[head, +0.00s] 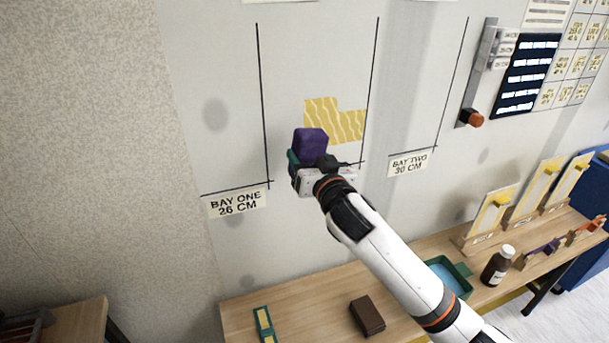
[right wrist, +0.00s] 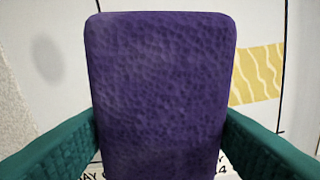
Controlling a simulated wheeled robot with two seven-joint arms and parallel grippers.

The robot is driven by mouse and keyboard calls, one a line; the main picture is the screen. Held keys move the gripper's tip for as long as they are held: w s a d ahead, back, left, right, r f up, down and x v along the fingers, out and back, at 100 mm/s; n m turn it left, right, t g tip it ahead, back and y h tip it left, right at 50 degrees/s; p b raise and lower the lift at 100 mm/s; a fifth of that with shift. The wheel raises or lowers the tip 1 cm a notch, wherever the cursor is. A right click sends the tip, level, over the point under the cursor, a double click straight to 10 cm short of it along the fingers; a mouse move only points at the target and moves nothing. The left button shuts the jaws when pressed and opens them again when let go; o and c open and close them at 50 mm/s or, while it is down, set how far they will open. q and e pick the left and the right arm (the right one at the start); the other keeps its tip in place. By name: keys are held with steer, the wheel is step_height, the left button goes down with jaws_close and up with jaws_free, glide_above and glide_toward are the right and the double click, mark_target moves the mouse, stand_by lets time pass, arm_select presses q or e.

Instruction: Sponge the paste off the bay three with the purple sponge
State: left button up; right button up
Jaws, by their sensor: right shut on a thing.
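The purple sponge (head: 310,141) is held upright in my right gripper (head: 308,162), between its teal fingers. In the right wrist view the sponge (right wrist: 160,85) fills the middle, with a finger on each side. A yellow paste patch (head: 334,119) with wavy lines is on the wall, between the first and second black vertical lines. The sponge is just below and left of the patch; I cannot tell whether it touches the wall. The patch also shows at the right in the right wrist view (right wrist: 256,75). That bay's label is mostly hidden behind my gripper. My left gripper is out of view.
Labels read BAY ONE (head: 237,203) and BAY TWO (head: 409,163). The wooden bench (head: 300,308) below holds a brown block (head: 367,316), a green tray with blue inside (head: 447,277), a dark bottle (head: 497,266) and yellow-faced stands (head: 490,217). A red-knobbed fixture (head: 472,118) is on the wall.

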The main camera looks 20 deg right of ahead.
mark_target(292, 128)
steer(key=shift+a+r, duration=0.1)
steer(key=shift+r, duration=0.25)
steer(key=shift+d, duration=0.25)
steer(key=shift+w+a, duration=0.15)
steer(key=shift+w, duration=0.35)
steer(key=shift+w+a, duration=0.1)
steer(key=shift+w, duration=2.6)
steer(key=shift+w, duration=1)
steer(key=shift+w, duration=0.25)
steer(key=shift+r, duration=0.1)
stand_by(0.6)
stand_by(0.7)
